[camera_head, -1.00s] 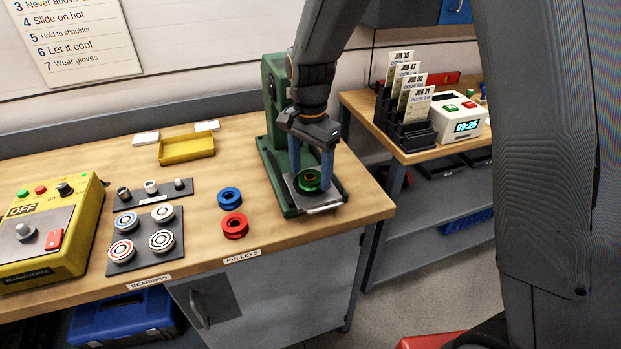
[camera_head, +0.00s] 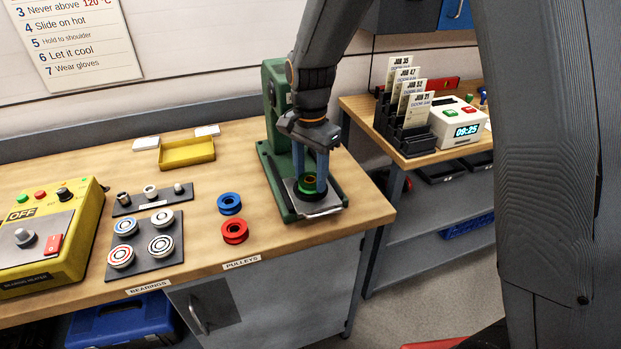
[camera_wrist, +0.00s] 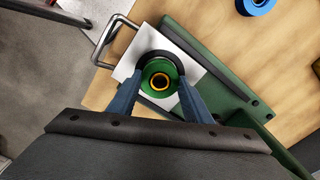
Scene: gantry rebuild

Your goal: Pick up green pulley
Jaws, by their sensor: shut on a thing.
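The green pulley (camera_head: 309,182) is at the green press, above its bright metal plate (camera_head: 322,211). It has an orange-gold ring at its centre, seen clearly from above in the wrist view (camera_wrist: 160,97). A black ring shows around or under it. My gripper (camera_head: 316,176) points down at the press, its blue fingers on either side of the pulley. In the wrist view the fingers (camera_wrist: 160,90) are shut on the pulley's sides. Whether the pulley touches what lies below it cannot be told.
The green press (camera_head: 275,130) stands close behind my gripper. A blue pulley (camera_head: 230,203) and a red pulley (camera_head: 235,231) lie to its left. Bearings sit on a dark mat (camera_head: 148,268) farther left. A yellow tray (camera_head: 187,153) is at the back.

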